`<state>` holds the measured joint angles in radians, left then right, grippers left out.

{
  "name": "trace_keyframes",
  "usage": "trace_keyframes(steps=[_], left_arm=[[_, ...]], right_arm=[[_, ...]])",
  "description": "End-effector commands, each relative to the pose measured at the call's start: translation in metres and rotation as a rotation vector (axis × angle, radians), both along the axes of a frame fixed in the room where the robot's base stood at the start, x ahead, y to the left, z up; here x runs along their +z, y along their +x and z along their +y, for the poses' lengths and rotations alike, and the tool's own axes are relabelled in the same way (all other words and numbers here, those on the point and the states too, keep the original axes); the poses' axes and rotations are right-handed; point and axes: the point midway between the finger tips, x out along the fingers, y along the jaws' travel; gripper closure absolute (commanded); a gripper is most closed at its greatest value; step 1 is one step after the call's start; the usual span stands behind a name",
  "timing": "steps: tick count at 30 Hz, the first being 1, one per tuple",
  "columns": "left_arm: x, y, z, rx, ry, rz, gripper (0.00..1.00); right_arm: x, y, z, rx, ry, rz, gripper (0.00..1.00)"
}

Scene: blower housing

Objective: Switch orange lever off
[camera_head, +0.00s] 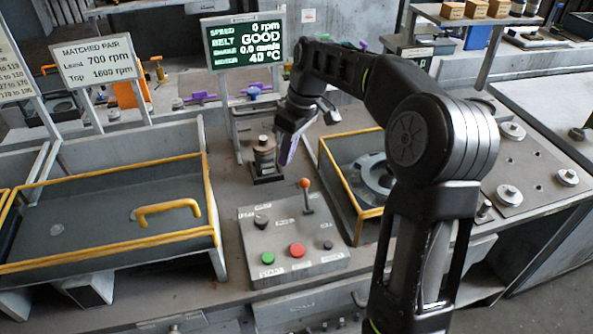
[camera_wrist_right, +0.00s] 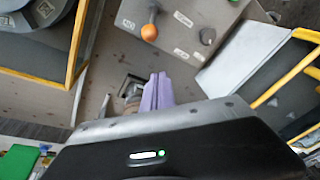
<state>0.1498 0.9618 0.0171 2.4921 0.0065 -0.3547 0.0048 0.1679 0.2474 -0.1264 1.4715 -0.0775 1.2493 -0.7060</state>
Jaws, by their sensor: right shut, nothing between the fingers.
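The orange-knobbed lever (camera_head: 306,186) stands on the back right of a grey control box (camera_head: 330,262). Its stick looks close to upright in the head view. The orange knob (camera_wrist_right: 149,32) also shows near the top of the right wrist view, on the same box (camera_wrist_right: 187,55). My right gripper (camera_head: 286,152) is above and behind the box, near a small post with a brown top (camera_head: 264,145). Its purple fingers (camera_wrist_right: 158,92) are together and empty, apart from the lever. My left gripper is in neither view.
The box also carries a green button (camera_head: 267,258), a red button (camera_head: 297,250) and black knobs. A yellow-edged tray (camera_head: 110,245) lies left, and a yellow-framed bin (camera_head: 340,190) right. A green display (camera_head: 245,45) reading 0 rpm stands behind.

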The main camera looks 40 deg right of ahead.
Motion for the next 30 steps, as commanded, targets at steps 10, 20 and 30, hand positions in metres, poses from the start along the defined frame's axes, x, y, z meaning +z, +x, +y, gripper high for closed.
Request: trace_keyframes(steps=[10, 20, 30], left_arm=[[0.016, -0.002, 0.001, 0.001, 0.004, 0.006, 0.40], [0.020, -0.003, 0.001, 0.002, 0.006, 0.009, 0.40], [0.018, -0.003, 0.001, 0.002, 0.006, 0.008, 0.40]], right_arm=[[-0.040, -0.011, 0.000, -0.004, 0.000, 0.000, 1.00], [-0.041, -0.030, -0.008, -0.001, 0.000, -0.001, 1.00], [-0.041, -0.029, -0.008, -0.001, -0.001, -0.004, 1.00]])
